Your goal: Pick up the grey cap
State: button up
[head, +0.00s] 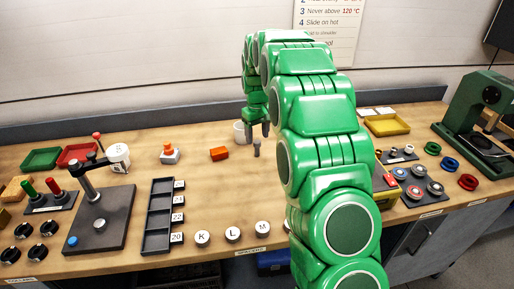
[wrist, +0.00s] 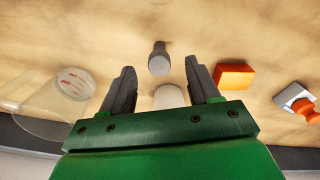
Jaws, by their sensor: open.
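A small grey piece, which looks like the grey cap (head: 257,149), stands on the wooden bench near the back, just below my gripper in the head view. In the wrist view the grey cap (wrist: 159,60) shows as a round end with a narrower neck, centred just beyond my fingertips. My gripper (head: 257,130) hangs over the back of the bench, pointing down. Its two dark fingers are apart in the wrist view (wrist: 160,68), with nothing gripped. I cannot tell the exact height of the fingertips above the cap.
A white cup (head: 239,131) is close behind the cap; a pale shape (wrist: 168,97), likely this cup, shows between the fingers. An orange block (head: 219,154) lies to the left. A clear vessel (wrist: 58,98) stands at the wrist view's left. Bare bench surrounds the cap's front.

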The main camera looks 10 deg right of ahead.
aim_at(257, 141)
jog(key=shift+w+f, duration=0.2)
jog(key=shift+f, duration=2.35)
jog(key=c, duration=1.1)
